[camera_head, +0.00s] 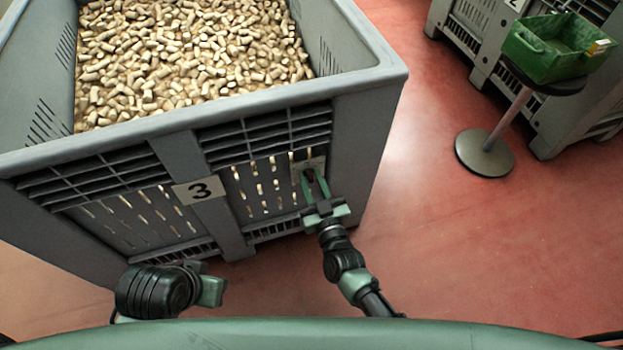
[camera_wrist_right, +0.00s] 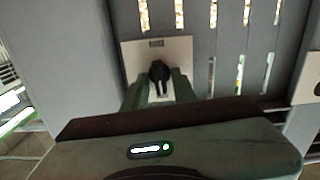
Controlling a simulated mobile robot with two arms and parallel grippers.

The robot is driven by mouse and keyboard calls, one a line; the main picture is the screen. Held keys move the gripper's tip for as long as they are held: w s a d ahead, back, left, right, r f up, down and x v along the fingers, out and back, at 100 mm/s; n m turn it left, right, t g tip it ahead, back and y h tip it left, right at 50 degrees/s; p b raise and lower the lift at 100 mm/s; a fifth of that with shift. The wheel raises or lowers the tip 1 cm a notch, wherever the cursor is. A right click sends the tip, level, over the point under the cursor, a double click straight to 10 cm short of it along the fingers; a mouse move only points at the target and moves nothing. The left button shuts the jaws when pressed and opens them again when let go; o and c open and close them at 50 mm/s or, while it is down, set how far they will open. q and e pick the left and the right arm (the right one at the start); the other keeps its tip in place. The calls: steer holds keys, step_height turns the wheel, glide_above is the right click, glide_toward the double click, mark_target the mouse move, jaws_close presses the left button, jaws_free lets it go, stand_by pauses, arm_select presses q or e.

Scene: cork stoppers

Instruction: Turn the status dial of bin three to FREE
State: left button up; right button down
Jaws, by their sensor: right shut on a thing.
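The grey bin (camera_head: 357,130) with the number 3 label (camera_head: 199,190) stands in front of me, full of cork stoppers (camera_head: 190,55). A pale plate (camera_head: 318,162) is on the right part of its slatted front. In the right wrist view, the plate (camera_wrist_right: 184,48) bears a small black dial (camera_wrist_right: 158,70). My right gripper (camera_head: 309,178) reaches up to the plate. In the right wrist view its green fingers (camera_wrist_right: 158,88) are on both sides of the dial, shut on it. The plate's lettering and the dial's setting are too small to read. Part of my left arm shows at lower left, without its fingers.
A green tray (camera_head: 535,62) sits on a round stand (camera_head: 485,153) at the upper right. More grey bins (camera_head: 480,40) stand behind it. The red floor (camera_head: 470,240) right of bin three is clear.

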steer(key=shift+f+m, duration=0.1)
steer(key=shift+m, duration=0.3)
steer(key=c, duration=1.4)
jaws_free()
steer(key=shift+c, duration=0.2)
steer(key=shift+s, duration=0.1)
